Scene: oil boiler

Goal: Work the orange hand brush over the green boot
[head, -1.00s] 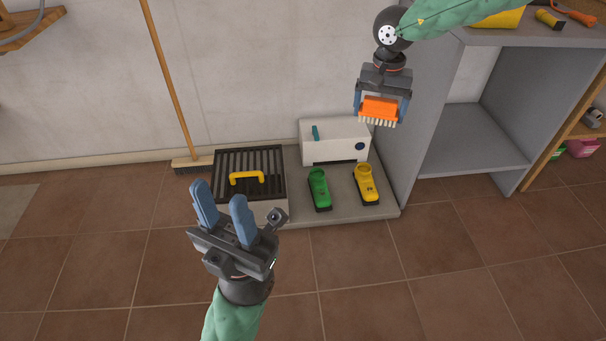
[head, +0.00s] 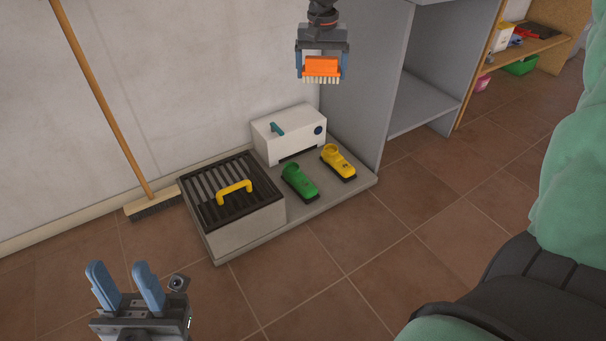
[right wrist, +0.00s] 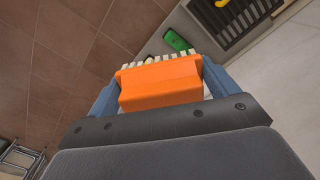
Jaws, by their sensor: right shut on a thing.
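The orange hand brush (head: 321,67) is held in my right gripper (head: 321,72), bristles down, high above the low platform. In the right wrist view the brush (right wrist: 160,84) sits between the blue fingers, with pale bristles along its far edge. The green boot (head: 299,182) stands on the platform, between the grated box and the yellow boot, well below and apart from the brush. It also shows in the right wrist view (right wrist: 177,40), partly hidden behind the bristles. My left gripper (head: 126,280) is open and empty, low at the left.
A yellow boot (head: 338,163) stands right of the green one. A grated box (head: 243,219) with a yellow handle is at the left, a white box (head: 286,133) behind. A broom (head: 98,97) leans on the wall. A grey shelf unit (head: 364,85) rises at the right. The floor in front is clear.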

